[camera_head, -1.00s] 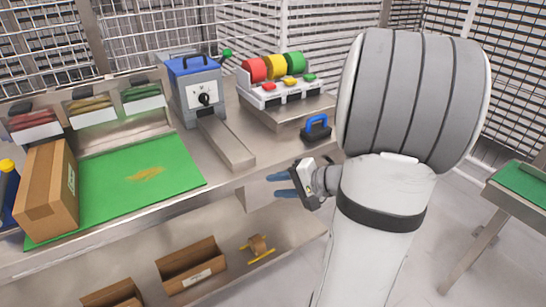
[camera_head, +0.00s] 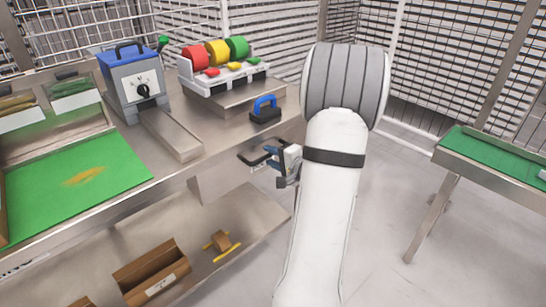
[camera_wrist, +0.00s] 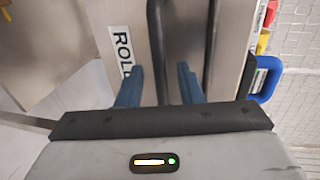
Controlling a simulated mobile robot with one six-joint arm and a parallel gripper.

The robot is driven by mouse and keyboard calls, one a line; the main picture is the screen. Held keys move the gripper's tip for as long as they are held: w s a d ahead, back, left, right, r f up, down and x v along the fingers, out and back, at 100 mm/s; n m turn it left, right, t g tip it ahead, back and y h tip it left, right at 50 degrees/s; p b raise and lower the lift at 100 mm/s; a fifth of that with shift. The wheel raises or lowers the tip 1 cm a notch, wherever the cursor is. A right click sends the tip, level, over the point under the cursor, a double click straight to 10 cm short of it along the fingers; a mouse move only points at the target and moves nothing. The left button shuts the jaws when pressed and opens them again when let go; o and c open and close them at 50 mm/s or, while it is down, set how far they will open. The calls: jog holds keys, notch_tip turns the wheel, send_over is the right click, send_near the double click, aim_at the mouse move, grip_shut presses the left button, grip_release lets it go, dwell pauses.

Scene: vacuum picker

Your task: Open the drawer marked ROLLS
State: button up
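The drawer marked ROLLS (camera_head: 215,182) sits under the right end of the steel counter, and it looks shut. In the wrist view its white label (camera_wrist: 121,50) reads "ROLL", with the rest hidden behind a finger. A dark bar handle (camera_wrist: 155,30) runs beside the label. My gripper (camera_wrist: 159,72) has its two blue fingers apart, one on each side of this bar, the left one nearer. Contact with the bar is not clear. In the head view my gripper (camera_head: 270,160) is at the counter's right front edge, partly hidden by my arm.
On the counter stand a blue-topped machine (camera_head: 133,85), a rack of coloured tape rolls (camera_head: 222,75) and a blue-handled block (camera_head: 265,110). A lower shelf (camera_head: 225,265) holds cardboard bins (camera_head: 152,275). A green-topped table (camera_head: 490,160) stands right; the floor between is clear.

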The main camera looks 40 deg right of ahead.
jog(key=shift+w, duration=0.15)
jog(key=shift+c, duration=0.4)
grip_shut()
